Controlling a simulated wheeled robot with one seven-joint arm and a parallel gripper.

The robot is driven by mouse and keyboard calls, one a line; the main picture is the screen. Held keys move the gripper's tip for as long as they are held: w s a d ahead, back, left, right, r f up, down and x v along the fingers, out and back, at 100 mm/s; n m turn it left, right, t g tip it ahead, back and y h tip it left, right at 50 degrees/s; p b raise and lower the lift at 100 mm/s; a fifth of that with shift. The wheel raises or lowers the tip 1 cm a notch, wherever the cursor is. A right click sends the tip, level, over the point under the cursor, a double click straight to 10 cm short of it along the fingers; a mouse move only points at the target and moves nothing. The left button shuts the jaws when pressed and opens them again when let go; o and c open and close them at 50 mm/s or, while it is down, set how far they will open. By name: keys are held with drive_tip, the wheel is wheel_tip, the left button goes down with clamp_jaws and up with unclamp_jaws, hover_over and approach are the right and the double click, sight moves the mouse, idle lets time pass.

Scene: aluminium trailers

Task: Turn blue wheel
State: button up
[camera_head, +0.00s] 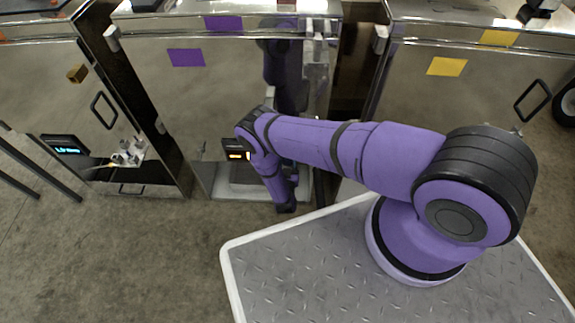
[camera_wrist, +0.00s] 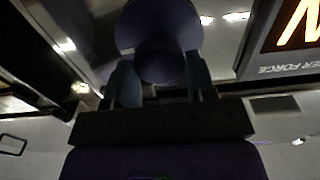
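A dark blue-violet round part, which looks like the wheel (camera_wrist: 160,62), shows at the top middle of the wrist view, with a wider disc behind it. My gripper (camera_wrist: 160,85) has one finger on each side of this part, and the fingers stand apart. The part nearly fills the gap; the dark picture does not show whether the fingers press on it. In the head view my gripper (camera_head: 287,208) points down low at the front of the middle trailer (camera_head: 225,100) with purple labels. My arm hides the wheel there.
A small display (camera_head: 237,155) with orange lit signs is just left of my wrist; it shows large at the right of the wrist view (camera_wrist: 295,35). The left trailer (camera_head: 60,100) has a cyan-lit display and a lower recess. The right trailer (camera_head: 480,90) has yellow labels.

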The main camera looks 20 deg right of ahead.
drive_tip(key=shift+m, duration=0.3)
drive_tip(key=m, duration=0.3)
drive_tip(key=shift+d, duration=0.1)
drive_tip(key=m, duration=0.4)
drive_tip(key=shift+s+f, duration=0.1)
drive_tip(key=m, duration=0.4)
drive_tip(key=shift+d+f+m, duration=0.1)
drive_tip(key=shift+m, duration=2)
drive_tip(key=o, duration=0.9)
